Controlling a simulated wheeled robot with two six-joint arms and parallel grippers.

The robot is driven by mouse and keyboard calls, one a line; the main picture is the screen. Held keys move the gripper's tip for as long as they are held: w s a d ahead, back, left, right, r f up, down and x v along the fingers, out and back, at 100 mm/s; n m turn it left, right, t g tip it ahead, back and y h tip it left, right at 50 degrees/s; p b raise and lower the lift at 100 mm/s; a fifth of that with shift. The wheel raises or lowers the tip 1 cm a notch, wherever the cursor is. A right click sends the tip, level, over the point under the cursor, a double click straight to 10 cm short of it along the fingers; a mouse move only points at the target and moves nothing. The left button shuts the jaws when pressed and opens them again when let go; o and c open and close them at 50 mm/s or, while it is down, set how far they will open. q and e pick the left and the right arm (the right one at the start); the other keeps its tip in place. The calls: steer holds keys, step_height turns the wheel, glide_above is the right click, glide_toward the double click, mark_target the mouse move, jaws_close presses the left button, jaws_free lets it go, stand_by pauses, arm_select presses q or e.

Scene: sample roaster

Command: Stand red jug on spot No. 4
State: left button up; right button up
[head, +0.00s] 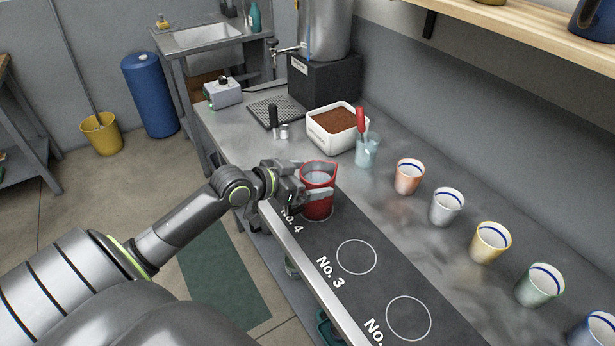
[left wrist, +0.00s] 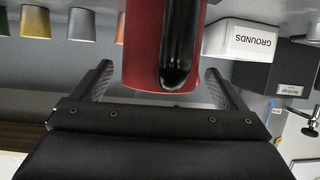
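The red jug (head: 318,202) stands upright at the far end of the dark mat, beside the "No. 4" label (head: 291,221). No ring shows around its base; the jug and gripper cover that place. A pale surface shows inside it. My left gripper (head: 309,196) is around the jug at low height, one finger on each side. In the left wrist view the jug (left wrist: 144,50) is between the spread fingers, its black handle (left wrist: 180,45) toward the palm. A gap shows on the left finger's side; the right finger is close to the jug. My right gripper is out of view.
Empty rings No. 3 (head: 357,257) and another (head: 408,318) lie nearer on the mat. Several cups, including an orange one (head: 409,177), line the right. Behind the jug are a glass with a red-handled tool (head: 366,151) and a white grounds box (head: 338,134).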

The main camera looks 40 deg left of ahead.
arm_select(q)
steer(key=shift+r, duration=0.1)
steer(key=p+v, duration=0.3)
steer(key=v, duration=0.9)
steer(key=shift+p, duration=0.4)
